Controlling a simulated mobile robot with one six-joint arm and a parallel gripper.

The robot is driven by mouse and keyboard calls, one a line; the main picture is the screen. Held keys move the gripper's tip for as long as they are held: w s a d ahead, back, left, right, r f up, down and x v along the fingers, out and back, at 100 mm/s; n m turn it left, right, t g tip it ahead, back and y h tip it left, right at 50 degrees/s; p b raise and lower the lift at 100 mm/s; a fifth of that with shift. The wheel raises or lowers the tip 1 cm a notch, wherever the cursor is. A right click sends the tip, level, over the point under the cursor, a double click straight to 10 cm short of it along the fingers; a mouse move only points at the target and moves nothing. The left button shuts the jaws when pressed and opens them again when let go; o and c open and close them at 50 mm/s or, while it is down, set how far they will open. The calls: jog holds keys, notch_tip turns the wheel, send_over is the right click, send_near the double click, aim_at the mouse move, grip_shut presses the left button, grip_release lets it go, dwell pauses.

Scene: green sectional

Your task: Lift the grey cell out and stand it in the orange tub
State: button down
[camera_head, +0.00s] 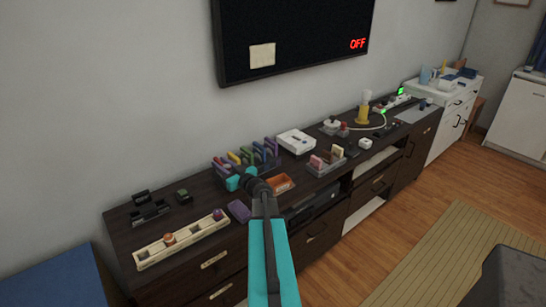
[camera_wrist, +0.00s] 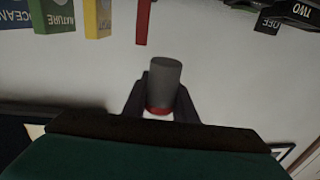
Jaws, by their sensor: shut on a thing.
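The grey cell (camera_wrist: 165,80) is a grey cylinder with a red band at its lower end in the wrist view. My gripper (camera_wrist: 160,102) is shut on it, with one dark finger on each side. Plain pale wall shows around the cell. In the head view my gripper (camera_head: 246,180) is above the dark cabinet top, just left of the orange tub (camera_head: 281,183). I cannot make out the cell there. The orange tub is a small open box and looks empty. It is not visible in the wrist view.
A rack of coloured upright pieces (camera_head: 246,156) stands close behind my gripper. A purple tub (camera_head: 239,211) is near the front edge. A cream tray (camera_head: 180,239) and a dark holder (camera_head: 150,212) are at left. A white box (camera_head: 296,141) is behind the orange tub.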

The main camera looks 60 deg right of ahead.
jog(key=s+d+f+m+g+h, duration=0.1)
jog(key=s+d+m+h, duration=0.1)
jog(key=s+d, duration=0.4)
jog(key=s+d+f+m+g+h, duration=0.1)
jog(key=s+d+h, duration=0.3)
jog(key=d, duration=0.7)
jog(key=s+m, duration=0.1)
jog(key=s, duration=0.1)
jog(key=shift+s+d+m+g+h+p, duration=0.3)
jog(key=shift+d+g, duration=0.05)
jog(key=shift+g, duration=0.05)
jog(key=shift+f+b, duration=0.3)
jog(key=b, duration=0.6)
send_over(272, 184)
jog(key=shift+w+d+f, duration=0.15)
jog(key=shift+d+f, duration=0.05)
jog(key=shift+f, duration=1.95)
jog(key=shift+w+d+f, duration=0.1)
jog(key=shift+d+f, duration=0.05)
jog(key=shift+f, duration=1.95)
jog(key=shift+f, duration=0.1)
jog(key=c, duration=1.4)
grip_release()
jog(key=shift+o, duration=0.2)
